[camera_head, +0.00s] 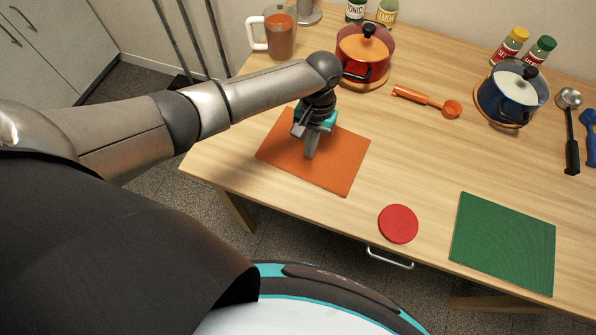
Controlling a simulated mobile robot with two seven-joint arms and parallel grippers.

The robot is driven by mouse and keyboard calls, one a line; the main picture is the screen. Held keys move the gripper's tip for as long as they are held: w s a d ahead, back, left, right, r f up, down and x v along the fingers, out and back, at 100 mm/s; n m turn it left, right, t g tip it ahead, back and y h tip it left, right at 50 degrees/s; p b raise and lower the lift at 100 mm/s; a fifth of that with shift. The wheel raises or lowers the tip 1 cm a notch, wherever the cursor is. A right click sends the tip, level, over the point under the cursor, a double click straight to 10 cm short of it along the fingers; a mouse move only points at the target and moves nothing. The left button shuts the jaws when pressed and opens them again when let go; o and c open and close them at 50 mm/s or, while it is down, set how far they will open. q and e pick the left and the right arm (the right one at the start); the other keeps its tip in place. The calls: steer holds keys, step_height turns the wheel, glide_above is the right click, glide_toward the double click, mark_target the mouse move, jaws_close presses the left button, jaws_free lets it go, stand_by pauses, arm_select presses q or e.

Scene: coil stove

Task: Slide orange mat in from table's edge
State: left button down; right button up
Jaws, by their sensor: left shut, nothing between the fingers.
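The orange mat (336,173) lies flat on the wooden table (420,170), left of the middle, at an angle. Its lower right corner is close to the table's front edge, and the whole visible mat is on the tabletop. My left gripper (309,153) points down over the middle of the mat, with its fingers shut and empty. Its fingertips are at or just above the mat; I cannot tell if they touch it. My left arm hides part of the mat's far side. My right gripper is not in view.
A red disc (398,224) and a green mat (504,243) lie near the front edge. An orange spoon (427,101), a red pot (364,55), a blue pot (511,95) and a measuring jug (279,35) stand or lie farther back. The table's middle is clear.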

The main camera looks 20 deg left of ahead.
arm_select(q)
steer(key=shift+w+a+f+b, duration=0.15)
steer(key=shift+w+f+b, duration=0.1)
steer(key=shift+w, duration=0.3)
steer(key=shift+w+a+f+b, duration=0.1)
steer(key=shift+w+f, duration=0.1)
steer(key=shift+w, duration=0.3)
steer(key=shift+w+r, duration=0.1)
steer(key=shift+w, duration=0.15)
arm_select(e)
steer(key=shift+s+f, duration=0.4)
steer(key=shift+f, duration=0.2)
arm_select(q)
steer(key=shift+a, duration=0.1)
steer(key=shift+w+r+p, duration=0.1)
steer(key=shift+r+p, duration=0.4)
steer(key=shift+p, duration=0.25)
steer(key=shift+w+r+p, duration=0.2)
steer(key=shift+r+p, duration=0.15)
steer(key=shift+r, duration=0.05)
step_height(320, 180, up, 14)
steer(key=w+p, duration=0.2)
steer(key=p, duration=0.1)
steer(key=shift+w, duration=0.25)
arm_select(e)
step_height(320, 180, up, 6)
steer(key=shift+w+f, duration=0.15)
arm_select(q)
steer(key=shift+s, duration=0.1)
